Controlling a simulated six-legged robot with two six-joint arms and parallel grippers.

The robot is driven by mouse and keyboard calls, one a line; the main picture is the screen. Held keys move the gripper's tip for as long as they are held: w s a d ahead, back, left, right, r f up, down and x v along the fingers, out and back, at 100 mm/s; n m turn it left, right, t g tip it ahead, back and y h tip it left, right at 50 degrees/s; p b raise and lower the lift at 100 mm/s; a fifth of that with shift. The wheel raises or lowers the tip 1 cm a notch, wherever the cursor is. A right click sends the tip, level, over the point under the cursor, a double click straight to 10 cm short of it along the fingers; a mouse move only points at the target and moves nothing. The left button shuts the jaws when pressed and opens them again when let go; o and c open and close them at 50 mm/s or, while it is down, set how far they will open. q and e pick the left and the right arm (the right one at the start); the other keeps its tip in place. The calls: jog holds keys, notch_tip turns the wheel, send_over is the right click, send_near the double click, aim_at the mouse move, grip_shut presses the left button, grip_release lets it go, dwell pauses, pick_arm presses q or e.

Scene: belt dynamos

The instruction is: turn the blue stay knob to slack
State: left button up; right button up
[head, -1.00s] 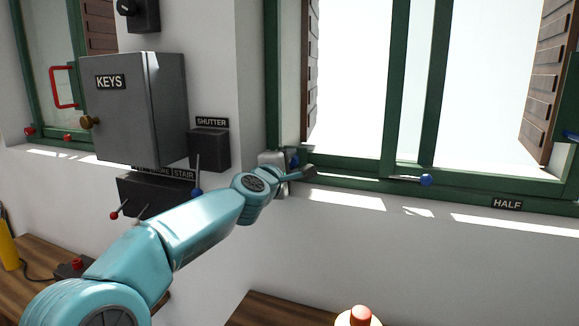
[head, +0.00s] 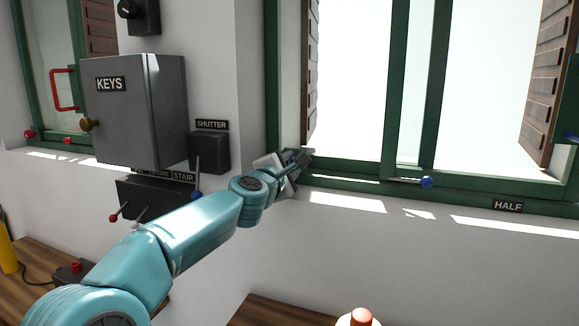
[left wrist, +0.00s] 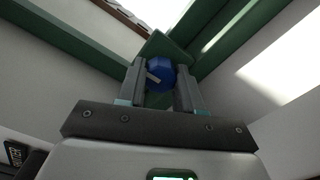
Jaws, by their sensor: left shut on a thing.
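The blue stay knob (left wrist: 160,74) shows in the left wrist view between my left gripper's fingers, with a pale pointer mark on its face. It sits on a green mount at the window frame's lower left corner. My left gripper (left wrist: 160,88) is shut on the knob. In the head view the gripper (head: 297,160) is at the lower left corner of the window, and it hides the knob there. The labels around the knob cannot be read. My right gripper is not in view.
A grey KEYS cabinet (head: 125,112), a SHUTTER box (head: 209,152) and a lever box (head: 150,195) are on the wall left of my arm. A blue-ended stay (head: 427,182) lies along the sill near the HALF label (head: 507,205). The wall below the window is clear.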

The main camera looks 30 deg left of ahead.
pick_arm(q)
jog(key=shift+f, duration=0.2)
jog(key=o, duration=1)
jog(key=shift+s+a, duration=0.1)
jog(key=shift+o, duration=0.2)
jog(key=shift+s+r, duration=0.1)
jog(key=b+v, duration=0.2)
jog(key=v, duration=1.4)
jog(key=shift+s, duration=0.1)
